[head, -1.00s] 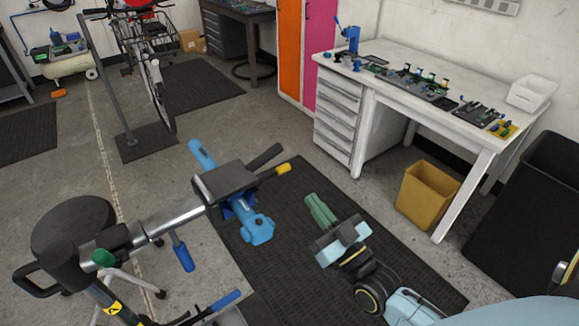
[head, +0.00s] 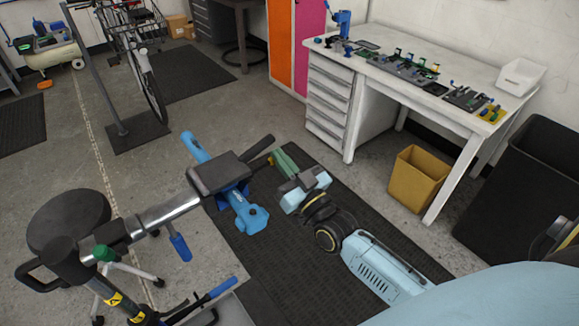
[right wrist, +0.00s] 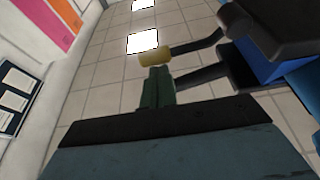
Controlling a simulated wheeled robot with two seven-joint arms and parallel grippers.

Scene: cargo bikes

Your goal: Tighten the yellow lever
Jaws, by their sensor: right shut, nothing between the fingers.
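The yellow lever tip (right wrist: 155,60) shows in the right wrist view on a dark curved arm. It sits just past the fingertips; I cannot tell if they touch. In the head view, the lever's dark arm (head: 258,148) comes off the clamp head of the repair stand (head: 217,173), and its yellow tip is mostly hidden by my fingers. My right gripper (head: 282,163) has green fingers, shut and empty, at the lever's end. The fingers (right wrist: 157,88) also show upright in the right wrist view. My left gripper is not in view.
A blue clamp part (head: 245,212) and a blue handle (head: 180,247) are on the stand. A white workbench (head: 440,85) with tools stands at the back right, near a yellow bin (head: 415,180) and a black bin (head: 525,190).

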